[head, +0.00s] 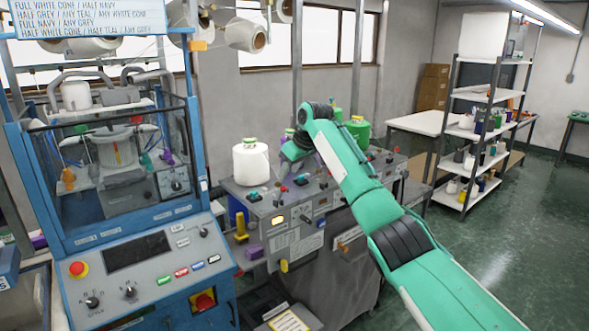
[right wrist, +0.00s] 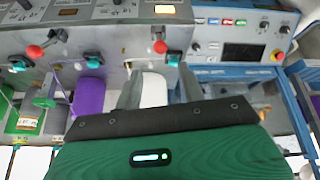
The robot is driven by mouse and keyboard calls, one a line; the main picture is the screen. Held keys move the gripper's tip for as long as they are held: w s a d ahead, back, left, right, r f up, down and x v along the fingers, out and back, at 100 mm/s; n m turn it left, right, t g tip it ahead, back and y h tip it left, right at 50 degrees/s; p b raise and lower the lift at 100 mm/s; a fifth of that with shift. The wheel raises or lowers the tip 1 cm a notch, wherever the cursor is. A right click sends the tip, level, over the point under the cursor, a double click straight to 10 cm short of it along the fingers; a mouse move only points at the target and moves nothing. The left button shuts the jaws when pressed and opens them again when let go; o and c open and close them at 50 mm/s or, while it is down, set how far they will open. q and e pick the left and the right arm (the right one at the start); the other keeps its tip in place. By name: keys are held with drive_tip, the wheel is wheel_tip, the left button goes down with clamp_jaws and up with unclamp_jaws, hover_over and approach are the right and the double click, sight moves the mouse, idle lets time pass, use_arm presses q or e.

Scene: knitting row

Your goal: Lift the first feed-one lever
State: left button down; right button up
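A grey knitting machine bench (head: 275,207) carries several small levers. A red-knobbed lever (head: 284,188) is near its left part, with teal switches (head: 255,196) beside it. In the right wrist view, a red-knobbed lever (right wrist: 160,47) is just beyond my right gripper (right wrist: 160,78), and another red knob (right wrist: 35,51) is farther left. I cannot tell which lever is the first feed-one lever. My right gripper's grey fingers are apart, with nothing held between them. In the head view it is above the bench, its fingertips hard to make out. My left gripper is not in view.
A white yarn cone (head: 250,163) stands on the bench left of my right gripper. A purple cone (right wrist: 88,97) and green cone (head: 358,131) are also close. A blue-framed machine (head: 150,255) stands at left. Shelving (head: 476,145) is at right, beyond open green floor.

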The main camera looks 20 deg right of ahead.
drive_tip(key=v, duration=0.3)
drive_tip(key=shift+s+r+b, duration=0.15)
drive_tip(key=shift+r+b, duration=0.15)
drive_tip(key=shift+b, duration=0.05)
drive_tip(key=shift+c, duration=0.2)
